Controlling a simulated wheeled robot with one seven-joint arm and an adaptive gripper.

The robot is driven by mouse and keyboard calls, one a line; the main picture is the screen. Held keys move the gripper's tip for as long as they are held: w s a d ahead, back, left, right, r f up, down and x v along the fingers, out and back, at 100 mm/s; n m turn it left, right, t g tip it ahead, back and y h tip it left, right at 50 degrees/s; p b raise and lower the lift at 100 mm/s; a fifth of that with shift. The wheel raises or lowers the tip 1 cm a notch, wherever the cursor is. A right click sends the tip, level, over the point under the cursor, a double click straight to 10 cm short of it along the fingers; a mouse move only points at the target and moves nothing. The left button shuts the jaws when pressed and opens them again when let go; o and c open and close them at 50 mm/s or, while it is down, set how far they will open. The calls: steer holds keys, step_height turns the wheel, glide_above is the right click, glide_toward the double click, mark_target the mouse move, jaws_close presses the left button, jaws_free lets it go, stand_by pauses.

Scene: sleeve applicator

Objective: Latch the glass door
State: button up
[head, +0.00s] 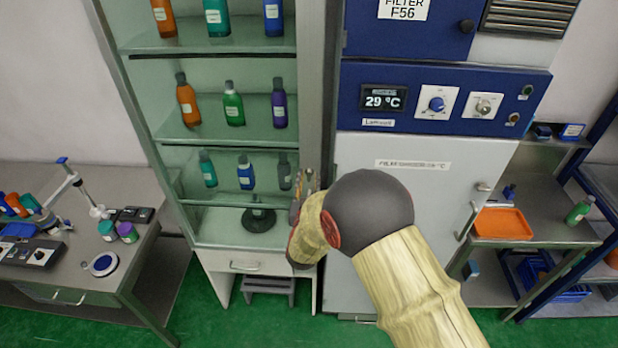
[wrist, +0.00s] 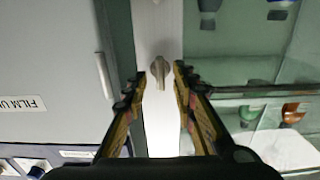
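The glass door (head: 262,62) fronts a tall cabinet of bottles and looks closed or nearly so; the head view does not settle it. Its grey right-hand frame runs beside the blue and white unit. In the wrist view a small metal latch knob (wrist: 158,70) sits on the pale frame strip (wrist: 160,125). My gripper (wrist: 160,70) is open, with one fingertip on each side of the knob and gaps showing. In the head view my gripper (head: 309,180) is in front of the frame, mostly hidden behind my wrist, and the latch is hidden.
The blue and white unit (head: 390,240) with a handle stands right of the cabinet. A drawer (head: 245,264) is below the glass. A bench (head: 120,270) with lab items is at left, and an orange tray (head: 502,223) sits on a table at right.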

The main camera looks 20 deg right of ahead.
steer(key=shift+w+d, duration=0.1)
steer(key=shift+w, duration=0.25)
steer(key=shift+c, duration=0.4)
jaws_close()
